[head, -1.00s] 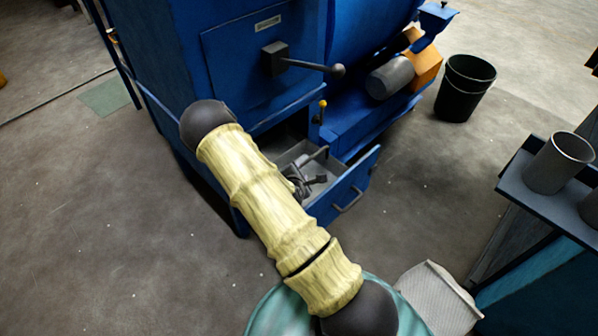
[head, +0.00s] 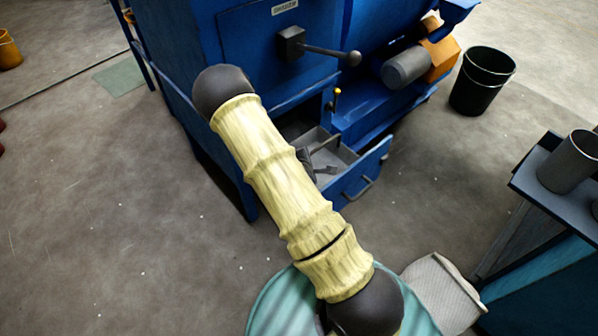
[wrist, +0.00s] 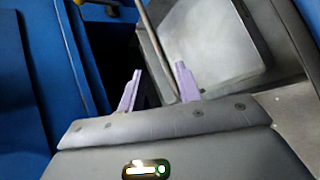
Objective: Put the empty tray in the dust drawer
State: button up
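The dust drawer (head: 362,176) is pulled out low on the blue machine. A grey metal tray (head: 335,152) sits inside it, with a thin bar handle standing up. In the wrist view, the tray (wrist: 212,38) fills the upper right, and the bar (wrist: 156,50) slants down toward my fingers. My gripper (wrist: 158,82) is open, its two pale purple fingers apart. The bar's lower end shows near the right finger; I cannot tell whether they touch. In the head view, my gripper (head: 318,168) is over the drawer's left part, partly hidden by my arm.
A black bucket (head: 482,82) stands at the right. A dark stand (head: 535,172) holds metal cylinders (head: 568,162).

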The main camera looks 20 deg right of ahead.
jog(key=s+a+r+m+g+y, duration=0.3)
jog(key=s+a+r+m, duration=0.2)
jog(key=s+r+m, duration=0.3)
jog(key=s+a+r+m+g+y, duration=0.3)
jog(key=s+a+r+m, duration=0.3)
jog(key=s+r+m, duration=0.2)
jog(key=s+v, duration=0.1)
jog(key=v, duration=0.4)
jog(key=shift+f, duration=0.15)
